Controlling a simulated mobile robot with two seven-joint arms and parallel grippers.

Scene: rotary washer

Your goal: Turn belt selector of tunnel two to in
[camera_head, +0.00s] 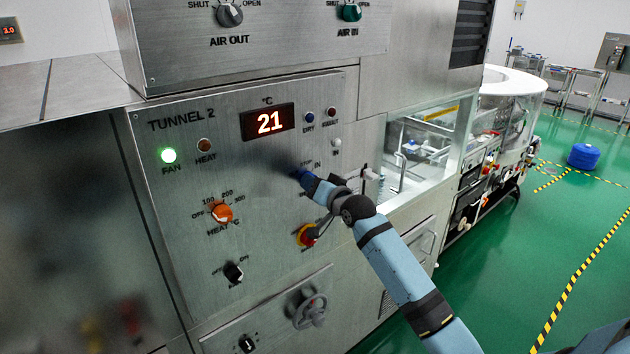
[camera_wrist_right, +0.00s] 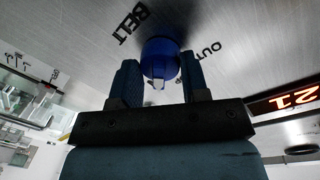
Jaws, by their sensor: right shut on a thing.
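The belt selector is a round blue knob (camera_wrist_right: 160,58) on the steel TUNNEL 2 panel (camera_head: 180,290), with BELT and OUT printed beside it in the right wrist view. A white pointer mark on the knob faces the gripper side of that picture. My right gripper (camera_wrist_right: 158,80) has one finger on each side of the knob and is shut on it. In the head view the right gripper (camera_head: 302,175) reaches the panel and mostly covers the knob; an IN label shows just above. I cannot read the exact setting. My left gripper is not in view.
A red and yellow stop button (camera_head: 307,235) sits just below the right gripper. An orange heat knob (camera_head: 221,212), a black fan knob (camera_head: 234,272) and the lit display reading 21 (camera_head: 268,122) share the panel.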

